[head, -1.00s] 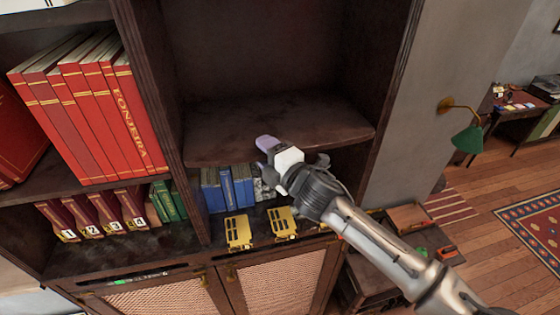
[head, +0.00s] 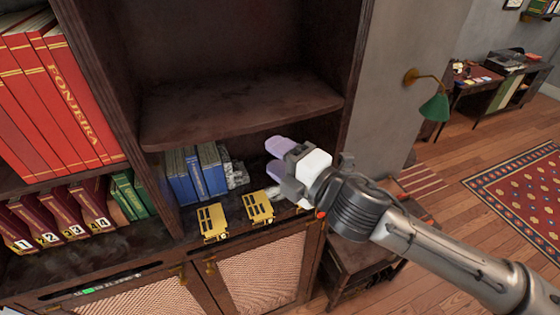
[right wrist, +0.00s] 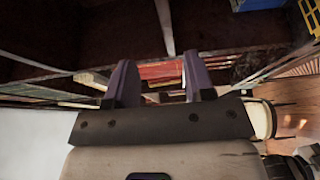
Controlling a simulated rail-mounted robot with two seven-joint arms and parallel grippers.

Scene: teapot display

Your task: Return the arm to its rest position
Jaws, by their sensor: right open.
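My right gripper (head: 274,157) is in front of the shelf unit in the head view, at the right side of the lower compartment. Its purple fingers are apart with nothing between them. In the right wrist view the same gripper (right wrist: 160,82) shows its two fingers spread, with dark shelf and reddish shapes beyond. The right arm (head: 440,250) runs from the gripper to the lower right corner. My left gripper is not in view. No teapot can be made out.
An empty shelf (head: 240,105) lies above the gripper. A green lamp (head: 434,107) is on the wall to the right. Open floor (head: 480,220) lies right of the unit.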

